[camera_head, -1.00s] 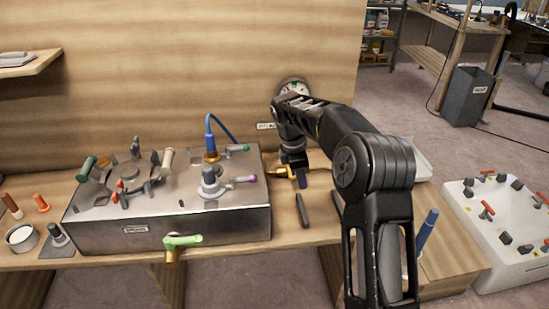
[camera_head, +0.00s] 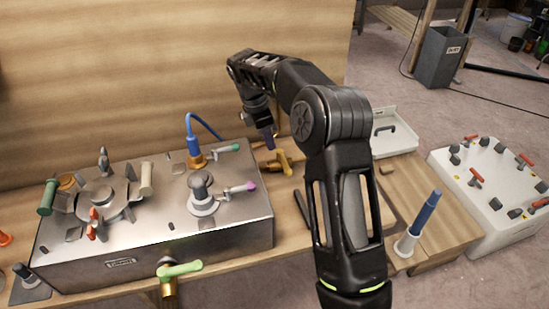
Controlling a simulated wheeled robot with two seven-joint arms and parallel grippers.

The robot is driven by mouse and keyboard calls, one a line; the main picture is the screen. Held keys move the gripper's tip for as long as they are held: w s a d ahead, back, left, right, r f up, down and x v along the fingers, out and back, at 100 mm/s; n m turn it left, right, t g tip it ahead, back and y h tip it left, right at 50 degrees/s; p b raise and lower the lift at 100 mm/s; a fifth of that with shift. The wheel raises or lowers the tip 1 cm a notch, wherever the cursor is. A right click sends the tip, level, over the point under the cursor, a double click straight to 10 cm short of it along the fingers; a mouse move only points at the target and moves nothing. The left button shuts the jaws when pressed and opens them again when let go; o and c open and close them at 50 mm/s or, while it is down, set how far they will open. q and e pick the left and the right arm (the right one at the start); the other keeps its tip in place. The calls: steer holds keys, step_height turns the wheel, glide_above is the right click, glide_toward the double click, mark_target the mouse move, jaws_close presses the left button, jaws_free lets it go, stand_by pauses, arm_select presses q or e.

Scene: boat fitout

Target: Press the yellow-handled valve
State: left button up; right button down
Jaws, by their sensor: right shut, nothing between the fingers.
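A valve with a yellow handle (camera_head: 283,164) lies on the wooden bench just right of the steel box. My right arm reaches in from the lower right, and my right gripper (camera_head: 268,140) points down with its fingers shut and empty. In the picture its tips are just above and left of the yellow handle; whether they touch it I cannot tell. Part of the valve's far side is hard to make out behind the gripper. My left gripper is not in view.
The steel box (camera_head: 120,262) carries several coloured levers, a blue hose (camera_head: 190,128) and a green-handled valve (camera_head: 180,269) on its front. A blue-handled tool (camera_head: 427,212) stands at right. A white tray (camera_head: 400,148) and a white box with red levers (camera_head: 495,232) lie beyond.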

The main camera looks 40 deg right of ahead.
mark_target(284, 163)
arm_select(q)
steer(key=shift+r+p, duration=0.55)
arm_select(e)
steer(key=x, duration=1)
steer(key=shift+s+d, duration=0.1)
